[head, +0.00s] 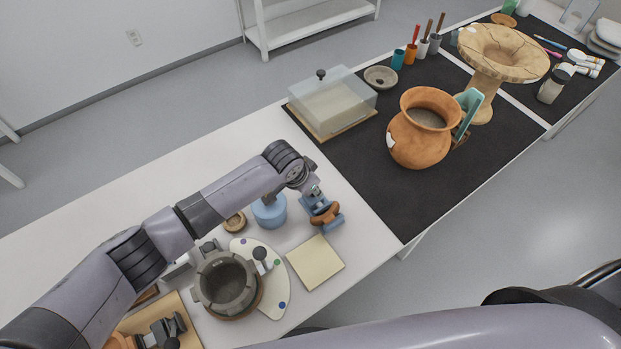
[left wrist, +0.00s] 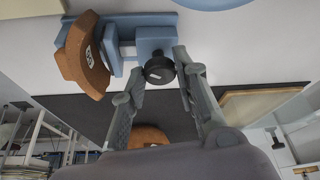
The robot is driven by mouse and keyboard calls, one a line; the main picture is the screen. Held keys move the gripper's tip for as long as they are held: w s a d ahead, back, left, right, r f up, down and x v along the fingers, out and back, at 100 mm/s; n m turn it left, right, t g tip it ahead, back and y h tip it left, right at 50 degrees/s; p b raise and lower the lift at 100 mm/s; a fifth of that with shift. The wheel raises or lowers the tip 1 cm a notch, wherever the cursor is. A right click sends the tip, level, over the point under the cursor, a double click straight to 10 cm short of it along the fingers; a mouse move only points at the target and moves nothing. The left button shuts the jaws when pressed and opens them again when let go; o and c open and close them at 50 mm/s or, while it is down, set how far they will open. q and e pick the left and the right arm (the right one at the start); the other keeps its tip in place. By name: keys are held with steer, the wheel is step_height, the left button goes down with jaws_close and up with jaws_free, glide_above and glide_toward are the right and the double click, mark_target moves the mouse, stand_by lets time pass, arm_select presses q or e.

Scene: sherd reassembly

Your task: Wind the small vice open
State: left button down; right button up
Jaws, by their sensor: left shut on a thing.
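The small blue vice (head: 333,222) stands on the white table in the head view, at the end of my left arm. In the left wrist view the vice (left wrist: 150,35) has a brown curved sherd (left wrist: 80,58) at its jaws, which also shows in the head view (head: 325,213). A round black knob (left wrist: 159,70) sits on the vice's near end. My left gripper (left wrist: 161,74) has its fingers on either side of this knob and is shut on it. In the head view my left gripper (head: 309,187) is small and partly hidden by my wrist. My right gripper is out of view.
A light blue tub (head: 269,212) stands close left of the vice. A cream pad (head: 315,262), a white palette (head: 272,299) and a grey ring-shaped pot (head: 225,282) lie nearer. A black mat (head: 390,205) with an orange pot (head: 420,140) lies right.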

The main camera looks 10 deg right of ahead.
arm_select(q)
steer(key=n+p, duration=0.2)
steer(key=shift+s+d+r+n+t+y, duration=0.1)
steer(key=shift+d+r+n+t+y, duration=0.1)
steer(key=shift+n+t+y, duration=0.2)
steer(key=shift+f+n+t+y+p, duration=0.1)
steer(key=shift+n+t+y+p, duration=0.35)
steer(key=shift+n+p, duration=0.75)
steer(key=shift+n, duration=0.5)
steer(key=c, duration=1.2)
jaws_free()
steer(key=shift+f, duration=0.1)
steer(key=shift+c, duration=0.2)
steer(key=v, duration=1.2)
steer(key=shift+d, duration=0.1)
